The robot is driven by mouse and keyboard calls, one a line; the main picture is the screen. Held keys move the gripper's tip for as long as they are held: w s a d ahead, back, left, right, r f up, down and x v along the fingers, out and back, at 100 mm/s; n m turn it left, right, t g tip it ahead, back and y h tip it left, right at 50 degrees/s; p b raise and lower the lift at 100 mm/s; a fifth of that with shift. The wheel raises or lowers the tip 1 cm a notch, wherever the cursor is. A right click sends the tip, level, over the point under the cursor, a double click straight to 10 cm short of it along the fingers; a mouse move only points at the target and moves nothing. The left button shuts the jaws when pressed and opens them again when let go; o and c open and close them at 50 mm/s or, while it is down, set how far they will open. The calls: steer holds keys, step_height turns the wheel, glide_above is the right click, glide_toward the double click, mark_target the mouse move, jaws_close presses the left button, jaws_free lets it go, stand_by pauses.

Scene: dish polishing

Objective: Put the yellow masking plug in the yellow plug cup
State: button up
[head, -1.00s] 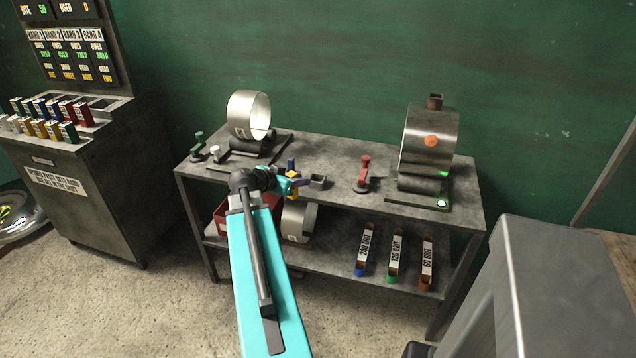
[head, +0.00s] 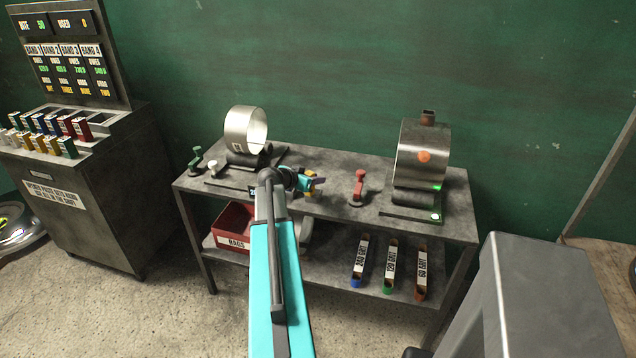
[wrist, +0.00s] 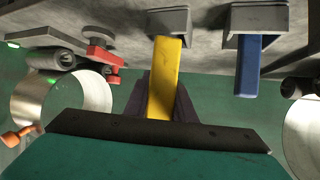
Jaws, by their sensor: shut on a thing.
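The yellow masking plug (wrist: 166,80) is a yellow bar between the dark fingers of my gripper (wrist: 162,98) in the wrist view. Its far end meets the mouth of a grey cup (wrist: 152,22) on the bench; I cannot tell whether it is inside. A blue plug (wrist: 248,70) stands at a similar grey cup (wrist: 272,16) to the right. In the head view, my gripper (head: 314,183) is over the middle of the bench top, with yellow showing at it. The cups are hard to make out there. No cup colour label is readable.
A red clamp (head: 358,188) stands right of my gripper on the bench (head: 330,160). A steel drum (head: 421,155) on a stand is farther right, another steel ring (head: 240,130) to the left. A red rags bin (head: 234,228) and several grit sticks are on the lower shelf.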

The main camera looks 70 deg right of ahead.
steer(key=shift+s+d, duration=0.2)
steer(key=shift+d, duration=0.7)
steer(key=shift+s+d+f+p, duration=0.1)
steer(key=shift+s+d+p, duration=0.05)
steer(key=shift+d+p, duration=0.55)
steer(key=shift+a+f+p, duration=0.1)
steer(key=shift+f+p, duration=0.4)
steer(key=shift+f, duration=1.3)
steer(key=shift+f, duration=0.1)
steer(key=o, duration=1.1)
steer(key=shift+c, duration=0.2)
steer(key=b+v, duration=0.3)
steer(key=v, duration=0.9)
